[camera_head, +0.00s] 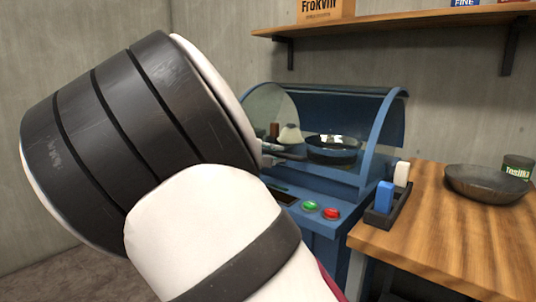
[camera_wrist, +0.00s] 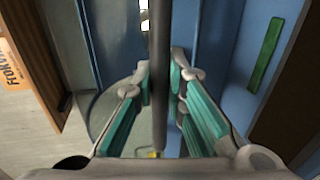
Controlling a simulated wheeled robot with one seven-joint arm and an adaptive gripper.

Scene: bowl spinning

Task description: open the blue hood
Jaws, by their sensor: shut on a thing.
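The blue hood (camera_head: 345,98) is the curved cover of a blue machine, with a clear side panel at its left, in the head view. I cannot tell how far it stands open. A dark bowl (camera_head: 332,150) shows inside the machine. My gripper (camera_wrist: 162,78) has teal-padded fingers on either side of a dark round bar (camera_wrist: 160,50), its handle, and is shut on it in the wrist view. In the head view my gripper (camera_head: 280,153) is at the machine's front left, mostly hidden behind my arm.
A green button (camera_head: 310,206) and a red button (camera_head: 331,213) sit on the machine's front. On the wooden table (camera_head: 440,240) at right are a black holder (camera_head: 381,217) with a blue block (camera_head: 384,197), a dark dish (camera_head: 487,184) and a can (camera_head: 517,167). A shelf (camera_head: 400,22) hangs above.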

